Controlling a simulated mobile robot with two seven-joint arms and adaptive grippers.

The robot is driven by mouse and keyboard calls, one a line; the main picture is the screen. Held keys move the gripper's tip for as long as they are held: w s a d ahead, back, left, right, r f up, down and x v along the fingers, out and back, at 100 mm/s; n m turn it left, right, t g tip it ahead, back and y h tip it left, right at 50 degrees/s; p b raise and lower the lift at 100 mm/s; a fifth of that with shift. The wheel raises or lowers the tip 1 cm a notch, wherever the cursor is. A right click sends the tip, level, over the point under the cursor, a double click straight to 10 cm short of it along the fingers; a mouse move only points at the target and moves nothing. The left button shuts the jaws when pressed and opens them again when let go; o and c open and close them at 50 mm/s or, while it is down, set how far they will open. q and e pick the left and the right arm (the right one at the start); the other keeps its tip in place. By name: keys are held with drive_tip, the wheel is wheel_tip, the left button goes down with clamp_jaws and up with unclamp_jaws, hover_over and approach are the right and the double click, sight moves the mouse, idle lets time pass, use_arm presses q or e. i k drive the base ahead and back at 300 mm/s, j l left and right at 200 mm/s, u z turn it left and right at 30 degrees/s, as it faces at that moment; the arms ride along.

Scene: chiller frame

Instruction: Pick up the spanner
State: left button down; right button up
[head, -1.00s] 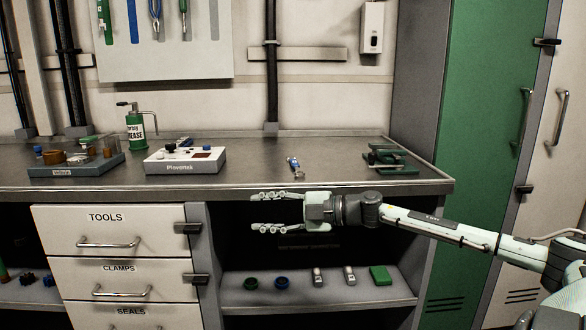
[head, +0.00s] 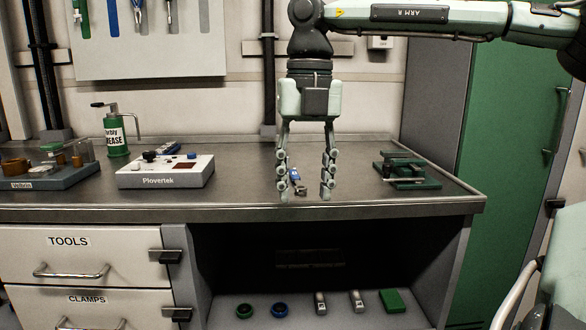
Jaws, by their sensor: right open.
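The spanner (head: 294,174), small with a blue handle and a metal end, lies on the grey worktop near its front edge. It shows between the fingers of my right gripper (head: 305,192), and the left finger partly hides it. My right gripper points straight down with its fingers spread, open and empty. The fingertips show around the spanner, low near the worktop; I cannot tell their exact height or whether they touch it. My left gripper is not in view.
On the worktop (head: 240,192), a Plovertek box (head: 165,172) stands left of the spanner and a green clamp-like fixture (head: 408,170) stands to the right. A green grease can (head: 115,135) is further left. Small parts sit on the shelf below.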

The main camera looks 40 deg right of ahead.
sight(294, 175)
drive_tip(key=i+l, duration=0.8)
drive_tip(key=l, duration=0.2)
